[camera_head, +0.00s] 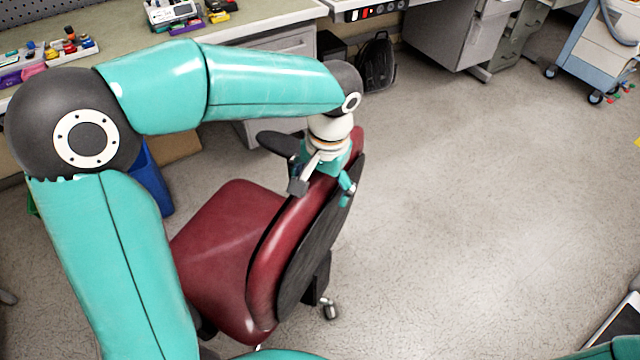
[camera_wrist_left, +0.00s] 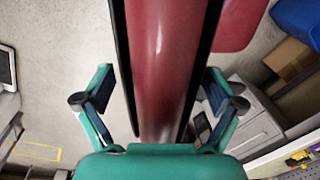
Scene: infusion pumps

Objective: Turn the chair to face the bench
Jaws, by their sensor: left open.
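The chair has a dark red seat (camera_head: 212,240) and a red backrest with a black rear shell (camera_head: 318,245). The seat lies to the left of the backrest, so the chair faces left in the head view. The bench (camera_head: 262,12) runs along the top left, beyond the chair. My left gripper (camera_head: 322,188) is open at the top of the backrest, with one finger on each side of it. In the left wrist view the red backrest (camera_wrist_left: 162,60) passes between the spread fingers; whether they touch it is unclear. My right gripper is not in view.
A black armrest (camera_head: 278,144) is close to my left wrist. A blue bin (camera_head: 150,182) is partly hidden behind my left arm. A black backpack (camera_head: 376,62) stands under the bench. A blue-and-white cart (camera_head: 598,50) is at the top right. The floor right of the chair is clear.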

